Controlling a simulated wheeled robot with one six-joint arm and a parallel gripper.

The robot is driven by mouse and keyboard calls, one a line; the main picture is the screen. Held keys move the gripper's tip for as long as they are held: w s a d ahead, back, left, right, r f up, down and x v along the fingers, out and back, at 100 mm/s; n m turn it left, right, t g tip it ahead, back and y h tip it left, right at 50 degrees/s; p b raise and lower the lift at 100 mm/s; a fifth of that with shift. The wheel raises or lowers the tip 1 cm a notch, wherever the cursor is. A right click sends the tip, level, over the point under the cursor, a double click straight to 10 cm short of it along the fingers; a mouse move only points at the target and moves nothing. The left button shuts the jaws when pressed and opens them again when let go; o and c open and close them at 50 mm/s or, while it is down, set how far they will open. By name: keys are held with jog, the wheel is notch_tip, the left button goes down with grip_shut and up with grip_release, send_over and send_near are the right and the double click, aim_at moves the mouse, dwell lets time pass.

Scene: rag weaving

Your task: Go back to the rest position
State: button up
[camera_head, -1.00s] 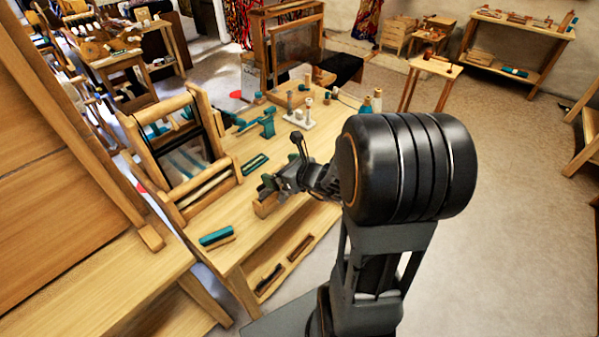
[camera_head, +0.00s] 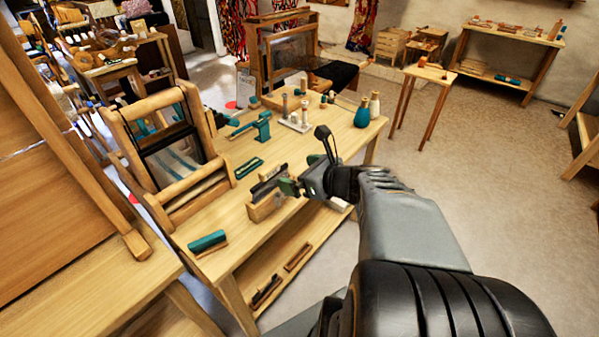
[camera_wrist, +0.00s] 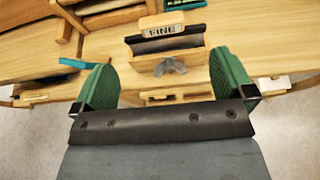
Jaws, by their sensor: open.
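My gripper (camera_head: 290,187) is above the front part of the wooden work table (camera_head: 215,225), beside a small wooden block with a dark groove (camera_head: 264,208). In the wrist view its two green fingers (camera_wrist: 172,82) stand wide apart with nothing held between them. Beyond the fingertips, the grooved wooden block (camera_wrist: 168,62) shows a label reading "FINE" and a grey wing nut. The block stands on the table, apart from the fingers as far as I can see.
A small wooden loom (camera_head: 165,150) stands on the table's left side. A teal brush-like piece (camera_head: 207,241) lies near the front edge. Teal clamp (camera_head: 252,128), spools (camera_head: 297,118) and bottles (camera_head: 363,112) stand farther back. Open floor (camera_head: 500,190) lies to the right.

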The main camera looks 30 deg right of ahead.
jog(key=s+a+f+n+g+h+p, duration=0.1)
jog(key=s+a+f+n+g+p, duration=0.2)
jog(key=n, duration=0.7)
jog(key=s+n+g, duration=0.3)
jog(key=n+g, duration=0.2)
jog(key=n, duration=0.4)
jog(key=s+a+r+n+g+h+p, duration=0.1)
jog(key=a+r+n+h+p, duration=0.2)
jog(key=n, duration=1)
notch_tip(320, 180, up, 4)
jog(key=a+p, duration=0.2)
jog(key=shift+s+a+r+h+p, duration=0.2)
jog(key=shift+s+r+h+p, duration=0.1)
jog(key=shift+h+p, duration=0.1)
